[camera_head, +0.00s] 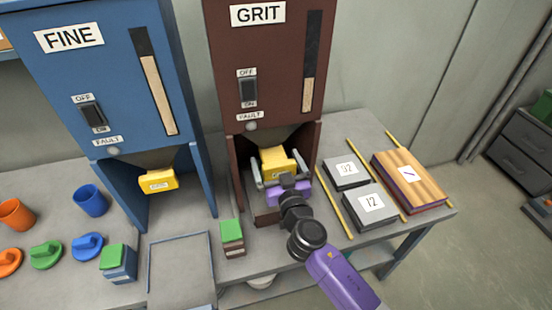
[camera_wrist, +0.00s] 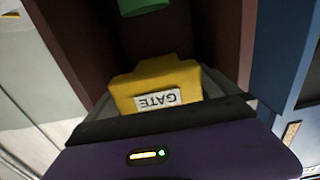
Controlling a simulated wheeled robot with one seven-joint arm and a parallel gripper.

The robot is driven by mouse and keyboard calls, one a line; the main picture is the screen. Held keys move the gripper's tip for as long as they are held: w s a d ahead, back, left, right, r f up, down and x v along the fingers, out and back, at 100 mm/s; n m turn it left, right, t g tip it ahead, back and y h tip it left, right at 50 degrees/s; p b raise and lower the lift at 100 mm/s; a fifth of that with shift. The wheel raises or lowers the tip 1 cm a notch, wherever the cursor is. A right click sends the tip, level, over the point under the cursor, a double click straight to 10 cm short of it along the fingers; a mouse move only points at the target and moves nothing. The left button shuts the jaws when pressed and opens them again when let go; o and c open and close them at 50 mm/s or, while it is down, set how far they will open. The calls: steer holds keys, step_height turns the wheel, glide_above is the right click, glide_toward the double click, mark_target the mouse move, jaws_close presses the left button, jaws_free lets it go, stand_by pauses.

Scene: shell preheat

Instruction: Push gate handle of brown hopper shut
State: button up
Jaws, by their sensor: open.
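The brown hopper (camera_head: 270,60), labelled GRIT, stands at the back of the table. Its yellow gate handle (camera_head: 280,163) sits under the hopper's funnel. My gripper (camera_head: 279,172) is open, with its grey fingers on either side of the yellow handle. In the wrist view the yellow handle (camera_wrist: 157,88) with its GATE label shows upside down just beyond my purple gripper body. I cannot tell whether the fingers or palm touch it. My gripper hides the lower front of the handle in the head view.
The blue FINE hopper (camera_head: 105,70) with its own yellow handle (camera_head: 158,180) stands to the left. A small green-topped block (camera_head: 232,237) is left of my arm.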

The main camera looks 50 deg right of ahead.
steer(key=shift+d, duration=0.1)
steer(key=c, duration=2)
steer(key=shift+o, duration=0.2)
steer(key=x, duration=0.4)
steer(key=shift+w+d+b, duration=0.2)
steer(key=shift+w+b, duration=0.15)
steer(key=o, duration=2)
steer(key=shift+w+d, duration=0.1)
steer(key=shift+c, duration=0.2)
